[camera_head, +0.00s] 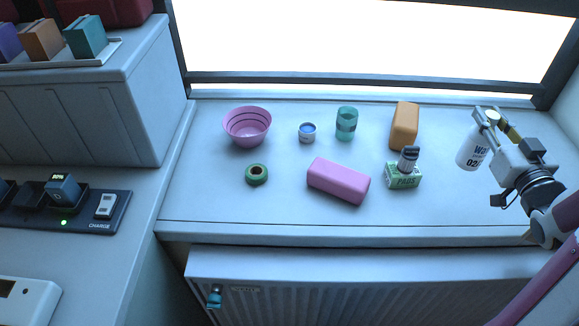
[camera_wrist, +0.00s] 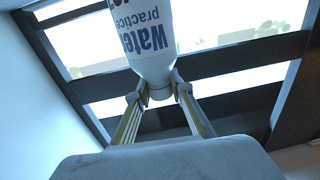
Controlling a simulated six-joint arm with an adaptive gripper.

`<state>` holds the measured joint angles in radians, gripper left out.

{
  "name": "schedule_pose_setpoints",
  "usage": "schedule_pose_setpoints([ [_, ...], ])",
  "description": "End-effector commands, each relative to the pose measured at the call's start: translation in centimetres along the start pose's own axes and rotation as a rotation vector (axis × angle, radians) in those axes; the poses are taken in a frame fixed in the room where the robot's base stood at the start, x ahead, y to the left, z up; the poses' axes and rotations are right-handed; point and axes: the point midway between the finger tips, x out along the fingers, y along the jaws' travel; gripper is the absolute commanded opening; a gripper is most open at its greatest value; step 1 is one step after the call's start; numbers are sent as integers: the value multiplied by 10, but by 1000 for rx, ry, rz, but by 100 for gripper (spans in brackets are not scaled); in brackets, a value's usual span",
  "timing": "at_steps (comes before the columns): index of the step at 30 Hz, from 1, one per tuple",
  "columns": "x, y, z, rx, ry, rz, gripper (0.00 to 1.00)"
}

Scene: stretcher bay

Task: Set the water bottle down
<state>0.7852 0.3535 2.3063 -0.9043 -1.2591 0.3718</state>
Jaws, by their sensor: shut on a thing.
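The water bottle (camera_head: 472,152) is white with dark lettering and stands about upright over the right part of the pale counter (camera_head: 430,215). I cannot tell whether its base touches the counter. My gripper (camera_head: 491,117) is shut on the bottle's top end from above and the right. In the wrist view the two fingers (camera_wrist: 159,92) pinch the narrow cap end, and the bottle (camera_wrist: 142,40) extends away from them with its label readable in part. The gripper and arm hide part of the bottle's right side in the head view.
Left of the bottle are an orange block (camera_head: 404,126), a green pads box (camera_head: 403,177) with a small grey item on it, a pink block (camera_head: 338,181), a teal cup (camera_head: 347,123), a small jar (camera_head: 307,132), green tape (camera_head: 257,174) and a pink bowl (camera_head: 247,126). The front right counter is clear.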

Motion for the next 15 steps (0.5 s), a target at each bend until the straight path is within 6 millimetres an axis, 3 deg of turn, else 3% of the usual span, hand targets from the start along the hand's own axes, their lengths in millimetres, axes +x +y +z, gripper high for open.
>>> schedule_pose_setpoints([
  [5, 0, 0, -20, -3, 4, 0, 0],
  [15, 32, -40, -19, -2, 0, -83, 0],
])
